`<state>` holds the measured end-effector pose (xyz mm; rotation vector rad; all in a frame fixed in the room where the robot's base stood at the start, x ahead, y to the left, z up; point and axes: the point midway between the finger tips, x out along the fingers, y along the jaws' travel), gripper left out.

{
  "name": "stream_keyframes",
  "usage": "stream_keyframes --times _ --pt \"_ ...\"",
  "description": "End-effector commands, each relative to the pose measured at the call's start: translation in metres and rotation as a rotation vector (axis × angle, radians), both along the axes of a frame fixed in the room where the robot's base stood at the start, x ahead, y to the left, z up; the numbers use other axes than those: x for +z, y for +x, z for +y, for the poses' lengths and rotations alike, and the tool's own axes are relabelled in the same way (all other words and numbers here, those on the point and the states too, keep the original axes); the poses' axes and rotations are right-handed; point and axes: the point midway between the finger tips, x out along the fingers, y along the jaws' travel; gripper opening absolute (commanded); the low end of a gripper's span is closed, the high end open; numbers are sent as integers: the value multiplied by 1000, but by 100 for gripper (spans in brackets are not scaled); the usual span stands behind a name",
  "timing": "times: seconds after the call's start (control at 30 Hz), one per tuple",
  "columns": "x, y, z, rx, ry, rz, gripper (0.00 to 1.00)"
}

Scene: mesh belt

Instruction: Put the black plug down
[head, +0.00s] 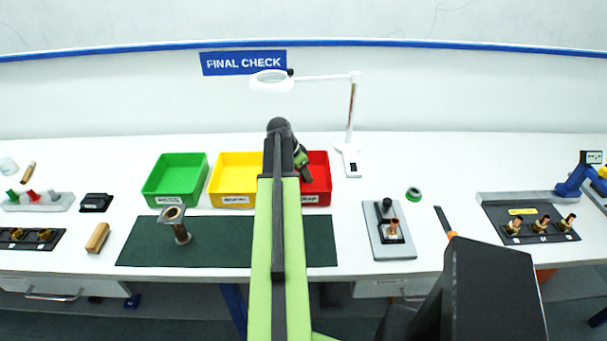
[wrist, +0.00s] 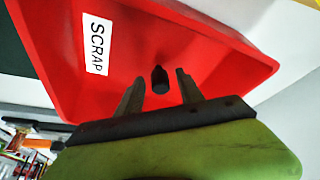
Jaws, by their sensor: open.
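The black plug (wrist: 160,80) shows in the wrist view against the red inside of the scrap bin (wrist: 215,55). It appears between my two fingertips in the picture, apart from both fingers. Whether it rests on the bin floor is hard to tell. My gripper (wrist: 159,76) is open, with a finger on each side of the view of the plug. In the head view my gripper (head: 305,172) is over the red scrap bin (head: 321,180), and my arm covers the bin's left part. The plug is not visible in the head view.
A yellow bin (head: 232,200) and a green bin (head: 176,185) stand left of the red one. A white magnifier lamp (head: 351,150) stands close behind right.

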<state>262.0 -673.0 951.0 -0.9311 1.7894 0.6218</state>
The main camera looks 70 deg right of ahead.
Motion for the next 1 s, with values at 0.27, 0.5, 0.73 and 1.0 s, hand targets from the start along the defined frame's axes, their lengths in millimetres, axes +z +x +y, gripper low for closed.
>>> stream_keyframes --times 0.27,0.5,0.73,1.0 --pt "43 7 11 0 0 0 44" --pt "97 19 29 0 0 0 44" --pt "115 26 38 0 0 0 44" --pt "113 26 37 -1 0 0 44"
